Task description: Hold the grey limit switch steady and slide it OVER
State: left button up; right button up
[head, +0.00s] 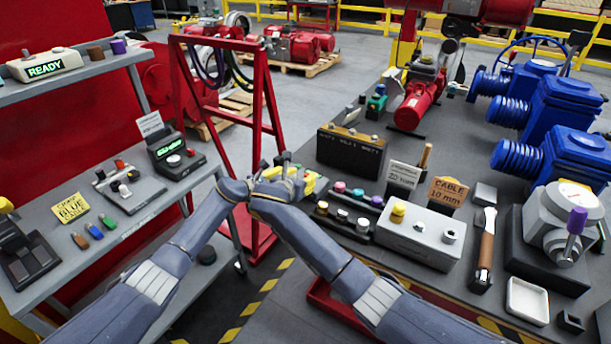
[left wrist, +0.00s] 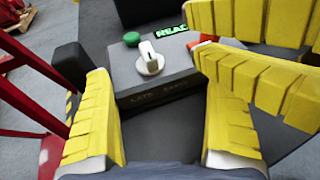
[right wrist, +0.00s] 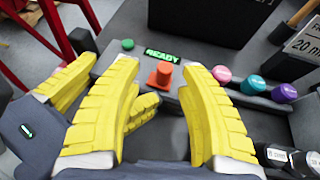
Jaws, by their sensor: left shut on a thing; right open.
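A grey box (left wrist: 165,82) with a white selector knob (left wrist: 150,60), a green button (left wrist: 131,39) and a green READY display shows in the left wrist view; I take it to be the limit switch. My left gripper (left wrist: 165,125) has yellow fingers on both sides of this box and is shut on it. My right gripper (right wrist: 160,110) is open, above and beside the box's orange button (right wrist: 161,75) and READY display (right wrist: 163,55).
Coloured knobs (head: 357,193) stand on a bar just right of my grippers. A black block (head: 350,152) stands behind. A red frame (head: 254,100) rises close on the left. A grey box with a yellow button (head: 397,211) and a hammer (head: 486,245) lie to the right.

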aim_at(306, 174)
jog(key=shift+x, duration=1.7)
jog(key=shift+o, duration=0.3)
grip_shut()
jog(key=shift+a+r, duration=0.1)
jog(key=shift+a, duration=0.1)
